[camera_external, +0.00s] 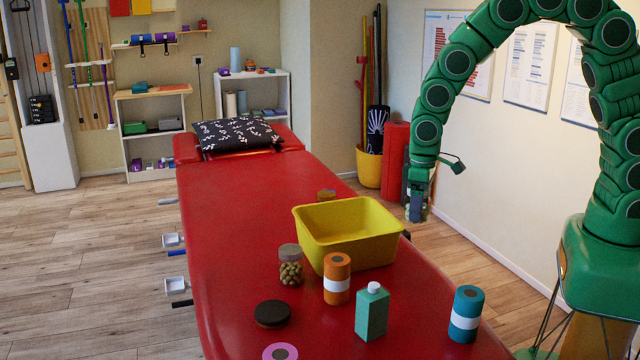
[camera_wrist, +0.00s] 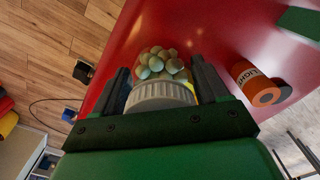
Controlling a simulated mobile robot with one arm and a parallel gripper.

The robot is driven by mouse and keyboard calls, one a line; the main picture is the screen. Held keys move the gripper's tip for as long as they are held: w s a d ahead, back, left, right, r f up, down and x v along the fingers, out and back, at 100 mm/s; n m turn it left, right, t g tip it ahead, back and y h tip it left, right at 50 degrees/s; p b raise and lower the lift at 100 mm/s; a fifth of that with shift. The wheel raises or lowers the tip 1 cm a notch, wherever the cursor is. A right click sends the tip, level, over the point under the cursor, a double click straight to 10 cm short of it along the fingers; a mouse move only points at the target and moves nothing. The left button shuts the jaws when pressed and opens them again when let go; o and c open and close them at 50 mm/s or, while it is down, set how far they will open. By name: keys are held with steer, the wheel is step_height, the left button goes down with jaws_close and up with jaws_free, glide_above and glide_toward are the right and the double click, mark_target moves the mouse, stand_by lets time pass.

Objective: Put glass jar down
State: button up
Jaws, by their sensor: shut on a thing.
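My gripper (camera_wrist: 160,85) is shut on a glass jar (camera_wrist: 158,66) with a ribbed whitish lid and pale green balls inside. The lid is toward my palm and a finger is on each side. In the external view my gripper (camera_external: 417,208) hangs down past the right edge of the red treatment table (camera_external: 235,220), right of the yellow tub (camera_external: 345,225). The held jar is too small there to make out clearly. Another jar of olive-coloured balls (camera_external: 290,270) with a brownish lid stands on the table, left of the tub.
An orange container (camera_external: 337,282), a teal bottle (camera_external: 372,312), a blue container (camera_external: 466,314), a dark disc (camera_external: 272,313) and a pink disc (camera_external: 280,352) are at the near end. A patterned pillow (camera_external: 237,135) lies at the far end. The table's middle left is clear.

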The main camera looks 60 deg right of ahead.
steer(key=w, duration=0.1)
steer(key=w+d, duration=0.1)
steer(key=w, duration=0.1)
steer(key=w+d, duration=0.1)
steer(key=w, duration=0.1)
steer(key=shift+w+d, duration=0.1)
steer(key=shift+d, duration=0.05)
steer(key=shift+w+a+f, duration=0.35)
steer(key=shift+w+f, duration=1.3)
steer(key=shift+w, duration=0.6)
steer(key=shift+w+a+f, duration=0.4)
steer(key=shift+w+f, duration=1.3)
steer(key=shift+w, duration=0.5)
steer(key=shift+w+a+f, duration=0.35)
steer(key=shift+w+f, duration=1.3)
steer(key=shift+w, duration=0.6)
steer(key=shift+w+f, duration=0.1)
steer(key=shift+f, duration=1.4)
steer(key=shift+f, duration=0.15)
steer(key=o, duration=1.3)
